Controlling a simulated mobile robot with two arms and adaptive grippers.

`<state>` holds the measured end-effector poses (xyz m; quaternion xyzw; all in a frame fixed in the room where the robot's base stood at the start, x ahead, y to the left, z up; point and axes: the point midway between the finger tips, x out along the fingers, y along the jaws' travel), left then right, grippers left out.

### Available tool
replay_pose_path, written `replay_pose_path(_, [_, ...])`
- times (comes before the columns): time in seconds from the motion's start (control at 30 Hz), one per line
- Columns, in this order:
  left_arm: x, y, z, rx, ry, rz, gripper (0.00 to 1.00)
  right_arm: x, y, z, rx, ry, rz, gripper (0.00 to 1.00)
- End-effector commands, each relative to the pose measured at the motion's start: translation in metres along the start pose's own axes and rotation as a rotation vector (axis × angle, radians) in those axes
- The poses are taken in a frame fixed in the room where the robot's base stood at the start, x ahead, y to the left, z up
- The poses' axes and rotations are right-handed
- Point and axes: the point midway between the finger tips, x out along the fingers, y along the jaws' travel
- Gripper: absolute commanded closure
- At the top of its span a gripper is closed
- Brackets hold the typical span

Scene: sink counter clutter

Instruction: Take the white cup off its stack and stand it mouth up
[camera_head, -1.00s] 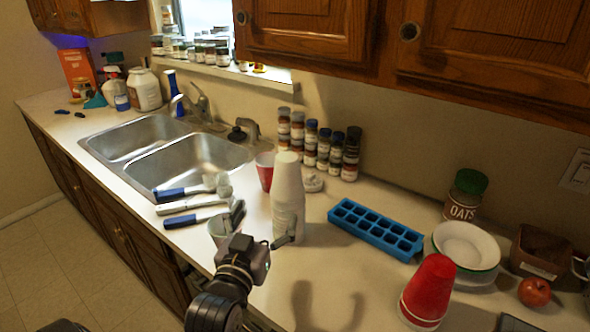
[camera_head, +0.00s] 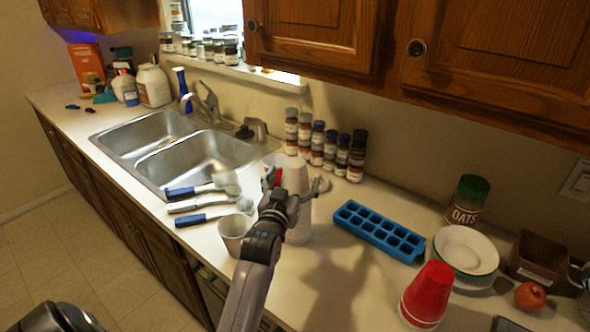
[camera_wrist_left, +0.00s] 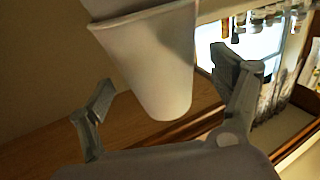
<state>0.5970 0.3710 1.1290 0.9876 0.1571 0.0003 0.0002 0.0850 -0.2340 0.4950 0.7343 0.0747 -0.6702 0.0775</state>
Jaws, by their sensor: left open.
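A tall stack of white cups (camera_head: 300,232) stands mouth down on the counter, right of the sink. The top white cup (camera_head: 295,170) has its narrow closed end up. In the left wrist view this white cup (camera_wrist_left: 155,75) appears inverted, with a rim of the stack above it. My left gripper (camera_head: 296,186) is at the upper part of the stack, its fingers on either side of the cup. In the left wrist view my left gripper (camera_wrist_left: 166,80) is open, with gaps showing beside the cup. Its wrist hides part of the stack. My right gripper is not in view.
A grey-white cup (camera_head: 236,232) and several brushes (camera_head: 208,201) are left of the stack. Spice jars (camera_head: 331,150) stand behind. A blue ice tray (camera_head: 378,231) and red cup (camera_head: 428,293) are to the right. Counter in front of the tray is clear.

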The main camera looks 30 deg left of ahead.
Motion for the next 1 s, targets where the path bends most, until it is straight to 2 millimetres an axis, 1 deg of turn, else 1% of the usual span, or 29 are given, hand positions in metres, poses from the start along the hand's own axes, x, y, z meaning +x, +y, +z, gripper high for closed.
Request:
replay_pose_path(0.03, [0.007, 0.000, -0.002, 0.001, 0.000, 0.000, 0.15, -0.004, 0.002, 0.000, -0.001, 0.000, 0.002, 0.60])
replay_pose_path(0.13, [0.015, 0.000, -0.001, 0.001, 0.000, -0.001, 0.15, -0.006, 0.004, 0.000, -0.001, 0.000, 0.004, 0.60])
replay_pose_path(0.4, [0.018, -0.001, 0.001, 0.001, 0.000, -0.001, 0.15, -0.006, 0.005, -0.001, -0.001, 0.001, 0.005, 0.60])
replay_pose_path(0.9, [0.018, 0.000, 0.001, 0.000, 0.000, -0.001, 0.48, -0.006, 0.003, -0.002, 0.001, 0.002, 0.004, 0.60])
replay_pose_path(0.93, [0.018, 0.000, 0.001, 0.000, 0.000, -0.001, 0.50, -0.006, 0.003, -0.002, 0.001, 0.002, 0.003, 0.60])
replay_pose_path(1.0, [0.018, 0.000, 0.001, 0.000, 0.000, -0.001, 0.50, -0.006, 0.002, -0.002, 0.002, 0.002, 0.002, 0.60])
